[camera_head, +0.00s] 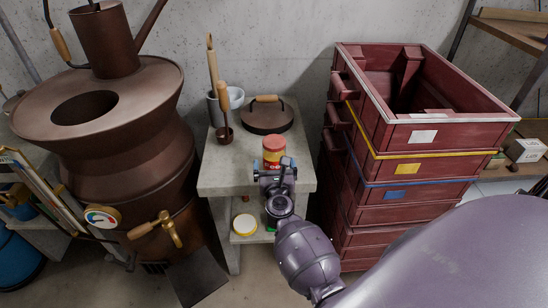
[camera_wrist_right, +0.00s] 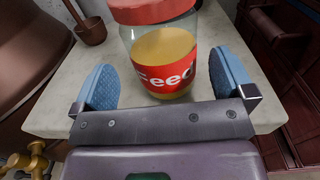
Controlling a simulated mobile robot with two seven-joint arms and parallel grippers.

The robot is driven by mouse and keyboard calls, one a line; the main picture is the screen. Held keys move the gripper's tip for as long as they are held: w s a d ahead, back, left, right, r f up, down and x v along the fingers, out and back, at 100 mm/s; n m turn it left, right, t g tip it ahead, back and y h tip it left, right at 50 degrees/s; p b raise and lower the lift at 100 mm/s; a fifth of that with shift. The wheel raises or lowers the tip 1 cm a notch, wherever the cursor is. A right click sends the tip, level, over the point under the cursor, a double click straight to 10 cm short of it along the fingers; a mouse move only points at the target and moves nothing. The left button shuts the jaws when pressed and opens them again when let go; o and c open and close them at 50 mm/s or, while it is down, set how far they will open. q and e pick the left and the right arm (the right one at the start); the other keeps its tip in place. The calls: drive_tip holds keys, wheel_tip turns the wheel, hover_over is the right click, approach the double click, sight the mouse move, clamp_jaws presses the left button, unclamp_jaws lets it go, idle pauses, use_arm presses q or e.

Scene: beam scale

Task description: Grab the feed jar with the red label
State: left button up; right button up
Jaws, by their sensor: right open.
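The feed jar (camera_head: 273,150) has a red lid and a red label and stands upright on the concrete stand (camera_head: 235,178), near its front edge. In the right wrist view the jar (camera_wrist_right: 163,50) shows yellowish contents and the word "Feed" on its label. My right gripper (camera_head: 274,172) is in front of the jar. In the wrist view its two blue fingertips (camera_wrist_right: 164,85) are spread wide, one on each side of the jar's lower part. My left gripper is not in view.
A dark round lid (camera_head: 267,118), a pot with wooden-handled tools (camera_head: 228,100) and a small ladle cup (camera_head: 224,135) are behind the jar. Stacked red crates (camera_head: 400,140) stand to the right, a large copper boiler (camera_head: 110,130) to the left. A yellow-lidded jar (camera_head: 245,225) sits on the lower shelf.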

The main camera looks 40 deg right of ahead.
drive_tip(key=shift+x, duration=2.2)
drive_tip(key=shift+d, duration=0.1)
drive_tip(key=c, duration=1.1)
drive_tip(key=shift+r, duration=0.1)
